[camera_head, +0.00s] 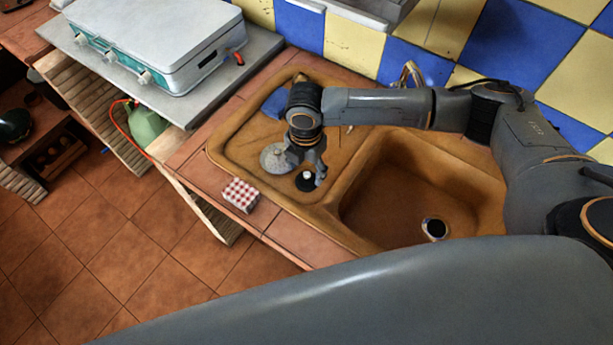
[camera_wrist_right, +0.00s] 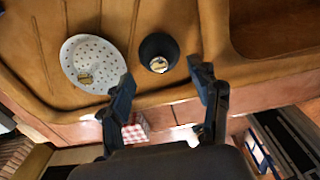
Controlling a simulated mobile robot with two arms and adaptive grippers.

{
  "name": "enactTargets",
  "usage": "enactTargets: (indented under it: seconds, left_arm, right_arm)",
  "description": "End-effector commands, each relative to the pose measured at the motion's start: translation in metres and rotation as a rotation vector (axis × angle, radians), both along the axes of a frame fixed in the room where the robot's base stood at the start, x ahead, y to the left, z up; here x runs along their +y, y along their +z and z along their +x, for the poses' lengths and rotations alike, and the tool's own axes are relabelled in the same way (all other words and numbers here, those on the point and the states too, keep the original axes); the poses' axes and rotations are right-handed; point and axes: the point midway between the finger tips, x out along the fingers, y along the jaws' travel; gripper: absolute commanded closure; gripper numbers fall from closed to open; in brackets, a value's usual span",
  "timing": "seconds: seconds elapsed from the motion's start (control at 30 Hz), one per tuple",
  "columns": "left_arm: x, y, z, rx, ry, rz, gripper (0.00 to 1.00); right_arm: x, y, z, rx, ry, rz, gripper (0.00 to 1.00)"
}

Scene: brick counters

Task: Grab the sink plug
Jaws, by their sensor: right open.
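The sink plug (camera_head: 305,184) is a black round disc with a light metal knob, lying on the brown drainboard (camera_head: 236,140) left of the basin. It also shows in the right wrist view (camera_wrist_right: 159,50), just beyond the fingertips and roughly between them. My right gripper (camera_head: 307,168) is open and empty, pointing down, very close above the plug. Its two spread fingers also show in the wrist view (camera_wrist_right: 164,80). I cannot tell whether a finger touches the plug. My left gripper is not in view.
A perforated pale strainer disc (camera_head: 272,160) lies just left of the plug. A red-and-white checked block (camera_head: 240,195) sits on the tiled front edge. The basin (camera_head: 385,200) with its drain (camera_head: 434,229) is to the right. A blue cloth (camera_head: 274,104) lies behind.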

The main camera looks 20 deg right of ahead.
Motion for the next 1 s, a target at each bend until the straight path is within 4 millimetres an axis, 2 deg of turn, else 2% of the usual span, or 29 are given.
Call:
enactTargets:
  seconds: [0.1,0.23,0.4,0.53,0.83,1.0]
  left_arm:
    - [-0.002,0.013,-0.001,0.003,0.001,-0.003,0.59]
    - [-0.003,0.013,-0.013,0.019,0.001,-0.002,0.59]
    - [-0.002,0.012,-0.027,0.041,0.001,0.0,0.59]
    - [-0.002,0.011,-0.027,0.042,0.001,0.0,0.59]
    - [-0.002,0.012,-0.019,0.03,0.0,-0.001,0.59]
    - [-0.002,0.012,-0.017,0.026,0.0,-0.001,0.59]
  right_arm:
    - [-0.004,-0.016,0.003,0.003,-0.002,-0.002,0.38]
    - [-0.003,-0.033,0.003,0.002,-0.001,-0.002,0.38]
    - [-0.003,-0.038,0.003,0.0,0.001,-0.001,0.38]
    - [-0.003,-0.038,0.003,0.0,0.001,-0.001,0.4]
    - [-0.004,-0.039,0.003,0.002,0.0,-0.001,1.0]
    - [-0.004,-0.04,0.002,0.003,0.0,-0.002,1.0]
